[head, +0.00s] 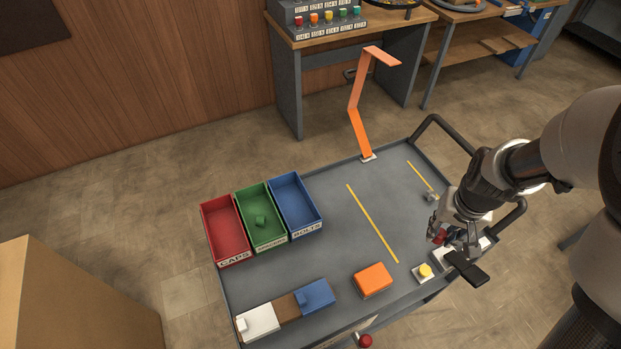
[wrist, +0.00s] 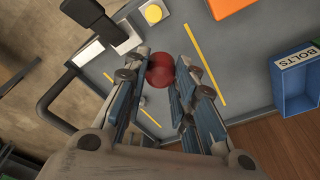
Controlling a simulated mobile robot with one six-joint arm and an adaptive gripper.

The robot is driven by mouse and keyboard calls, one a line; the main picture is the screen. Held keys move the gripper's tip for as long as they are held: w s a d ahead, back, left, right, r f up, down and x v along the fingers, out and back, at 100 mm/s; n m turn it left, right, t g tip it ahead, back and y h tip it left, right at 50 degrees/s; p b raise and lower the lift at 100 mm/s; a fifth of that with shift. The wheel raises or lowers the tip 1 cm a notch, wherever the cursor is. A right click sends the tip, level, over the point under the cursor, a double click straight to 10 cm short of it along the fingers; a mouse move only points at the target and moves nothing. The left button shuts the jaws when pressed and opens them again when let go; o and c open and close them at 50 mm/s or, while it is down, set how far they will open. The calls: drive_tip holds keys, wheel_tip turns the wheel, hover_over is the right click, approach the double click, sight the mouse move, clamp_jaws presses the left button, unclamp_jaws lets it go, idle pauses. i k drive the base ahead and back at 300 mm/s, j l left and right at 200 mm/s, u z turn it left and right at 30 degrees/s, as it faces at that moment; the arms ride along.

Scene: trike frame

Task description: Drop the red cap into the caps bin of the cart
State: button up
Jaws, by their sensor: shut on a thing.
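My gripper (head: 455,238) is over the right end of the grey cart top (head: 340,215). It is shut on the red cap (head: 439,236), which shows round and red between the fingertips in the wrist view (wrist: 161,71). The fingers hide part of the cap. The red caps bin (head: 226,231), labelled CAPS, stands at the cart's left end, well to the left of my gripper. I see no thing inside it.
A green bin (head: 272,235) holding a small green part and a blue BOLTS bin (head: 296,203) stand beside the caps bin. An orange bent post (head: 358,105) rises at the cart's back edge. An orange block (head: 373,280) and a yellow button (head: 424,271) sit in front.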

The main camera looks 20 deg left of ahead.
sight(239, 243)
drive_tip(key=k+j+z, duration=0.1)
drive_tip(key=k+j, duration=0.9)
drive_tip(key=j, duration=0.2)
drive_tip(key=i+j, duration=0.1)
drive_tip(key=j, duration=0.2)
drive_tip(key=i+j+z, duration=0.1)
drive_tip(key=j, duration=0.25)
drive_tip(key=i+j, duration=0.15)
drive_tip(key=j, duration=0.15)
